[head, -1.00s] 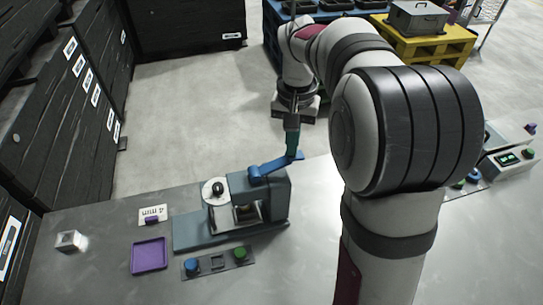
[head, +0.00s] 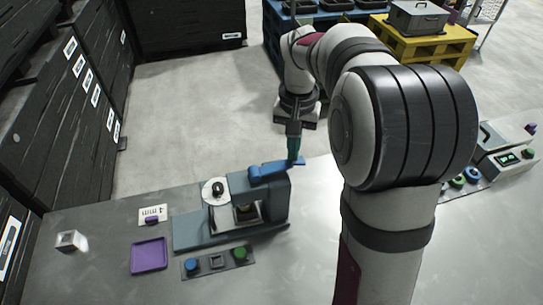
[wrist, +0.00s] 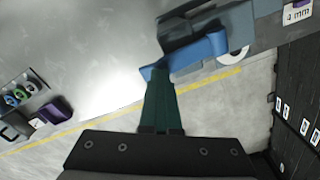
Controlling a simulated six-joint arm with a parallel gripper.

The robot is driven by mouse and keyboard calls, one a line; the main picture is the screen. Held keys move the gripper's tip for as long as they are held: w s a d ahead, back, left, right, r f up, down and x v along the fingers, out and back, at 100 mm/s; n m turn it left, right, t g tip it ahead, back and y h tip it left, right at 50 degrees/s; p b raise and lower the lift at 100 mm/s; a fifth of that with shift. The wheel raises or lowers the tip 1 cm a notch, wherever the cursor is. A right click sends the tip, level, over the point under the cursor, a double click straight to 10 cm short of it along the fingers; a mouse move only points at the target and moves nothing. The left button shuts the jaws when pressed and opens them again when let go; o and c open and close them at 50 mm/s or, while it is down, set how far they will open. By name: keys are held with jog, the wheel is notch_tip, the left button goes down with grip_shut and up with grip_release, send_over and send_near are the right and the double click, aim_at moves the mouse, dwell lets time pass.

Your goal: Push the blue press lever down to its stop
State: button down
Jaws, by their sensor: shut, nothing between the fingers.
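The blue press lever (head: 272,171) sits on top of the grey press (head: 276,202) on the bench. It lies nearly level, its free end pointing right in the head view. My gripper (head: 293,159) points down with its green fingers shut and empty. The fingertips are at the lever's free end and appear to touch it from above. In the wrist view the fingertips (wrist: 158,74) meet the end of the blue lever (wrist: 198,50). The exact contact is hidden behind the fingers.
A purple tray (head: 149,255), a panel with blue and green buttons (head: 218,262), a "4 mm" card (head: 152,215) and a small clear-sided block (head: 70,241) are around the press. A device with a display (head: 507,160) stands at right.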

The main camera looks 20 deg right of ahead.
notch_tip(320, 180, up, 11)
dwell(1.1)
jog(key=s+a+f, duration=0.3)
jog(key=s, duration=0.5)
jog(key=s+a+f+y, duration=0.1)
jog(key=s+a+f, duration=0.2)
jog(key=s, duration=0.6)
jog(key=s+a+f, duration=0.4)
jog(key=s+f, duration=0.1)
jog(key=s, duration=0.4)
jog(key=shift+y, duration=0.4)
